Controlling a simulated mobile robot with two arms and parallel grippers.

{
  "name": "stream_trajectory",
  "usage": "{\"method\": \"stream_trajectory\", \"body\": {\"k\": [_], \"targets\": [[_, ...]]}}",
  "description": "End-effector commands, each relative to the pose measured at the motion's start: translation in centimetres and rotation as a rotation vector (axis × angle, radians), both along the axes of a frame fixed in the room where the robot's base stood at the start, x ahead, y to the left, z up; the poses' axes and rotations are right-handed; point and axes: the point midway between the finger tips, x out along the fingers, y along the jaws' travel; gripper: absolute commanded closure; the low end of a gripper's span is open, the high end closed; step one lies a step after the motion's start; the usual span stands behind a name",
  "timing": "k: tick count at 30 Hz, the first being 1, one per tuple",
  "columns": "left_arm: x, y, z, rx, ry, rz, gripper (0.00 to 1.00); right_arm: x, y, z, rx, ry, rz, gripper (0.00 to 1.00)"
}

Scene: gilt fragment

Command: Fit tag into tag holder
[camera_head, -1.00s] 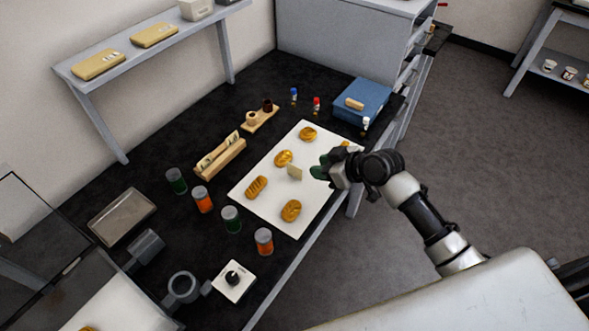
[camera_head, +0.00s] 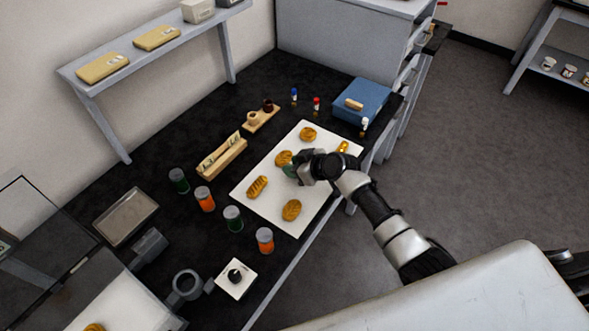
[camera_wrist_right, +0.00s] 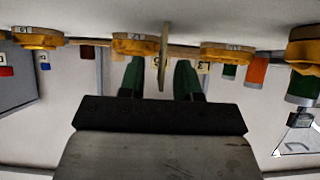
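My right gripper (camera_head: 290,169) is low over the white board, its wrist covering the small beige tag in the head view. In the right wrist view the gripper (camera_wrist_right: 160,75) is open, with green fingers. A long wooden rack (camera_head: 226,161) with pale cards, seemingly the tag holder, stands on the dark counter left of the board. My left gripper is not in view.
Several pastries lie on the white board (camera_head: 265,212) around the gripper, one (camera_head: 284,158) close beside it. Jars, including a green one (camera_head: 233,218) and an orange one (camera_head: 265,240), stand left of and before the board. A blue box (camera_head: 362,98) is at the back right.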

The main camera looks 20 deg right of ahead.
Motion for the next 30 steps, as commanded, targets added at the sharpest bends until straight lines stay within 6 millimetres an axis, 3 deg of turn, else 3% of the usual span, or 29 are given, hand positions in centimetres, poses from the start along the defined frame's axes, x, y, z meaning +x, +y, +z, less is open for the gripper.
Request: {"method": "stream_trajectory", "body": {"k": [6, 12, 24, 30], "targets": [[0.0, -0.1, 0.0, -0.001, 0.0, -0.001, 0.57, 0.0, 0.0, 0.0, 0.0, 0.0, 0.0, 0.69], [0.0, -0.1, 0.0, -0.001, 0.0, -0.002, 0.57, 0.0, 0.0, 0.0, 0.0, 0.0, -0.001, 0.99], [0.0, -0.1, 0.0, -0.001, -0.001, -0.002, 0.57, 0.0, 0.0, 0.1, -0.001, -0.001, 0.0, 1.0], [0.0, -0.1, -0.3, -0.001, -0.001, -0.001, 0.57, 0.1, -0.1, 1.5, -0.001, -0.003, 0.001, 1.0]]}}
